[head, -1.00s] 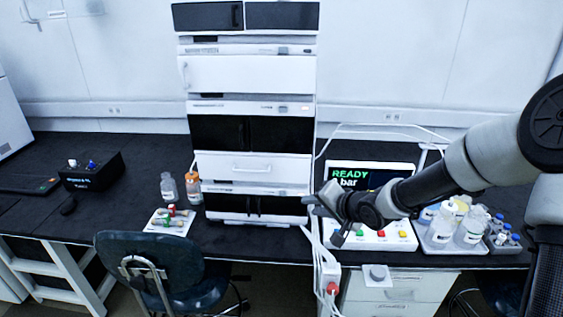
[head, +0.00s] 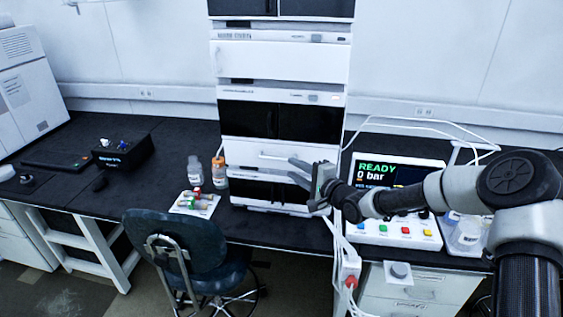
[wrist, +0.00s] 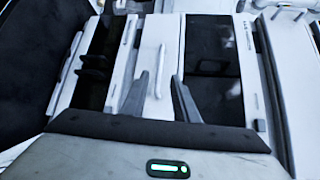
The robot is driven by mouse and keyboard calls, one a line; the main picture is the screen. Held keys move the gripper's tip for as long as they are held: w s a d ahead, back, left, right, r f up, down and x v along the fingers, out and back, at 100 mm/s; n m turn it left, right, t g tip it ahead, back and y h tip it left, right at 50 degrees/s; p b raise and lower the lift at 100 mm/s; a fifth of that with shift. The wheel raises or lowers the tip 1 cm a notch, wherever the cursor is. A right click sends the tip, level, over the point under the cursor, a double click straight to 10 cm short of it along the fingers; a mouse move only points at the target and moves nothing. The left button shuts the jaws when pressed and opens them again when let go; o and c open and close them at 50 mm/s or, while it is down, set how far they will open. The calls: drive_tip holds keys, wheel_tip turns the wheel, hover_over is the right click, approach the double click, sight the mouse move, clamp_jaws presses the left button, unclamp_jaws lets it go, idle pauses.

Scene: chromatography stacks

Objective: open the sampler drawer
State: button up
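The sampler drawer (head: 245,151) looks to be the white front with a bar handle (head: 275,156), low in the instrument stack; it looks closed, flush with the stack. In the wrist view the drawer front (wrist: 152,92) stands sideways, with its handle (wrist: 160,70) upright. My gripper (head: 291,168) is open, at the right side of the stack near the drawer. In the wrist view its two fingers (wrist: 157,90) are apart and empty, pointing at the drawer front, with the handle between and beyond their tips. I cannot tell the exact gap to the handle.
Dark-fronted modules sit above and below the drawer. A READY screen and button panel (head: 395,232) stand right of the stack, with white cables (head: 340,240) hanging in front. Bottles (head: 219,172) and a small tray stand left. A chair (head: 175,240) is at the bench front.

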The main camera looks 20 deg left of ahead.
sight(278, 159)
drive_tip(key=x, duration=0.7)
drive_tip(key=shift+w+a+f, duration=0.1)
drive_tip(key=shift+w+a, duration=0.1)
drive_tip(key=shift+a, duration=0.1)
clamp_jaws()
idle(1.0)
